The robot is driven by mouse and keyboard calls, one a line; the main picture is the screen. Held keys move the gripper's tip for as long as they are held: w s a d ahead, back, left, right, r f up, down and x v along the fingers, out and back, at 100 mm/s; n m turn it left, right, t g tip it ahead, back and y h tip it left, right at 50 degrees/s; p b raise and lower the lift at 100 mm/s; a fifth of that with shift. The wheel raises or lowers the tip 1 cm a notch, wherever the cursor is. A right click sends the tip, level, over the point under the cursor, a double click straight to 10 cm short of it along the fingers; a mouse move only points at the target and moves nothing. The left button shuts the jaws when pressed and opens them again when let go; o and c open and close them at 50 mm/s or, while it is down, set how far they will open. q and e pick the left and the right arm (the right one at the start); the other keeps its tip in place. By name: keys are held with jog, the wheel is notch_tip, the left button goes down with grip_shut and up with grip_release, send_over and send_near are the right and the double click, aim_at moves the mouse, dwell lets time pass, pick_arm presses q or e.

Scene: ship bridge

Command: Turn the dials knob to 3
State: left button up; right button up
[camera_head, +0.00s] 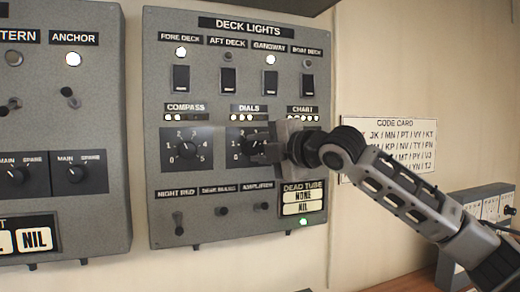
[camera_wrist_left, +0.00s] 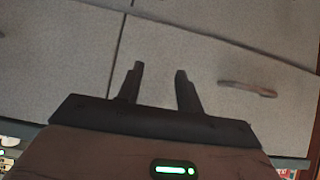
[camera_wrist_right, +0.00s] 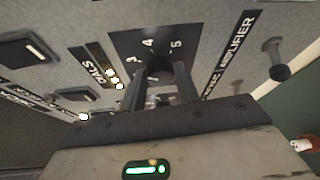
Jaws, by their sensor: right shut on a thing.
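The DIALS knob (camera_head: 247,146) is a dark rotary knob on a black plate numbered around it, in the middle of the DECK LIGHTS panel. My right gripper (camera_head: 266,151) reaches it from the right and is shut on it. In the right wrist view the knob (camera_wrist_right: 158,66) sits between the two fingers, with 3, 4 and 5 visible beyond. The knob's pointer is hidden, so I cannot tell its number. My left gripper (camera_wrist_left: 159,72) is open and empty in the left wrist view, in front of grey cabinet fronts.
The COMPASS dial (camera_head: 186,148) is left of the DIALS knob. Toggle switches, including AMPLIFIER (camera_head: 264,206), sit below it, and rocker switches (camera_head: 228,80) above. The DEAD TUBE display (camera_head: 303,202) is at lower right. A code card (camera_head: 388,150) hangs on the wall.

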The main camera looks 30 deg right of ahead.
dwell(0.5)
jog(key=o, duration=1)
jog(key=shift+c, duration=0.2)
jog(key=shift+s, duration=0.35)
pick_arm(q)
jog(key=f+b, duration=0.1)
jog(key=b, duration=0.1)
jog(key=d+f+b, duration=0.1)
jog(key=b, duration=0.2)
jog(key=shift+w, duration=0.15)
pick_arm(e)
jog(key=s+d+r, duration=0.1)
jog(key=s+d, duration=0.1)
jog(key=s, duration=1.3)
jog(key=shift+d, duration=0.2)
pick_arm(q)
jog(key=shift+f, duration=0.15)
